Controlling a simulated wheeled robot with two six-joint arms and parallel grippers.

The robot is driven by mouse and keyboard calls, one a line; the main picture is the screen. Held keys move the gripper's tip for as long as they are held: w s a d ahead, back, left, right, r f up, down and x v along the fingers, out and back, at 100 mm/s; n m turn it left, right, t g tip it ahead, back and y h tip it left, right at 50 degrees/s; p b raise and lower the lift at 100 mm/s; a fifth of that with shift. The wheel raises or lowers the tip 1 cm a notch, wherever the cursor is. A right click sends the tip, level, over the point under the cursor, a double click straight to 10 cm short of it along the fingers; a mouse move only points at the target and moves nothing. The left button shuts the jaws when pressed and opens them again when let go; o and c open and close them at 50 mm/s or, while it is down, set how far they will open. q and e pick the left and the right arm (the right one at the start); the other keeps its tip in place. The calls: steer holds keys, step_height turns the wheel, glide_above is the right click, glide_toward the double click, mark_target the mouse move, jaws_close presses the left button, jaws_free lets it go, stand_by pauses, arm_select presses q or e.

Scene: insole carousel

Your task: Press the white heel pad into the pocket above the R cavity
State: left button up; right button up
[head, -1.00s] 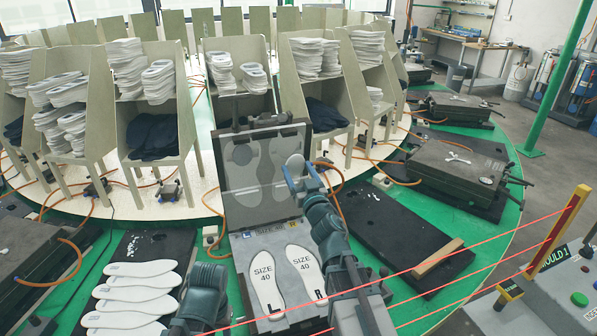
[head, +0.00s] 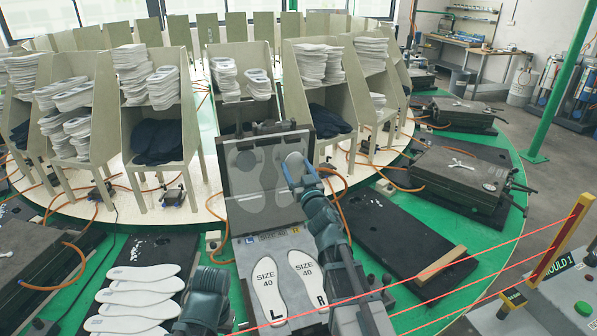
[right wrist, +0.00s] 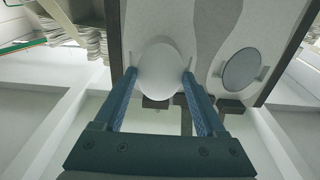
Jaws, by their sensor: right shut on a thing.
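The mould lid (head: 228,182) stands open, tilted up behind the base. My right gripper (head: 298,174) is shut on the white heel pad (head: 292,160), at the lid's upper right, above the R side. In the right wrist view the pad (right wrist: 160,68) is between the two fingers, against or very close to the lid face. It covers the R pocket; I cannot tell whether it is seated. The round pocket above L (head: 246,158) shows dark grey. In the base lie two white insoles, L (head: 268,285) and R (head: 307,278), marked SIZE 40. Only part of my left arm shows.
Several white insoles (head: 135,290) lie on a dark board at the left. Stands with stacked insoles (head: 160,88) are behind the lid. A wooden strip (head: 442,264) lies on the dark plate at right. Red beams cross the lower right near the yellow post (head: 562,235).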

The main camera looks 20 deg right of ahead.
arm_select(q)
steer(key=shift+r+p, duration=0.3)
steer(key=shift+r, duration=0.05)
arm_select(e)
steer(key=shift+w+a+r, duration=0.1)
steer(key=shift+w+r, duration=0.1)
steer(key=shift+w, duration=0.9)
steer(key=shift+w+r, duration=0.15)
steer(key=shift+w, duration=0.95)
